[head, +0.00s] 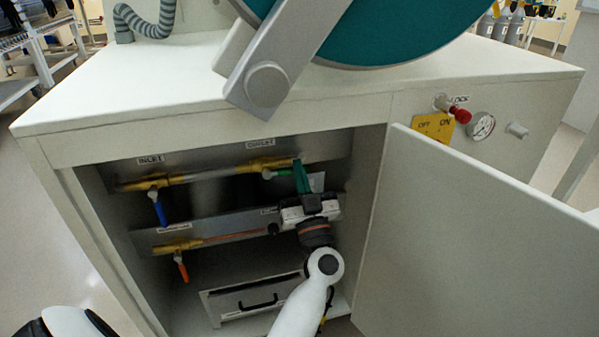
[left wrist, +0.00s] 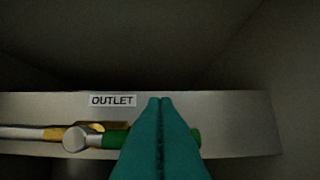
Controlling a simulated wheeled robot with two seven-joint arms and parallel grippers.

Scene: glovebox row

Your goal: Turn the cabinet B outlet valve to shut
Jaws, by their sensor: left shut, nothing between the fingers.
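The outlet valve's green handle (head: 279,173) sits under the OUTLET label on the upper brass pipe inside the open cabinet. The handle lies about level, pointing right from its pivot, along the pipe. In the left wrist view the green handle (left wrist: 115,139) shows on both sides of my teal fingers, which hide its middle. My left gripper (head: 300,167) is shut and empty, its fingertips by the handle's right end. I cannot tell whether they touch it. In the left wrist view the gripper (left wrist: 160,100) points at the panel beside the OUTLET label (left wrist: 113,100). My right gripper is out of view.
A blue-handled inlet valve (head: 158,208) and an orange-handled lower valve (head: 181,267) hang down at left. A drawer (head: 255,299) sits below. The open cabinet door (head: 465,250) bounds the right side.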

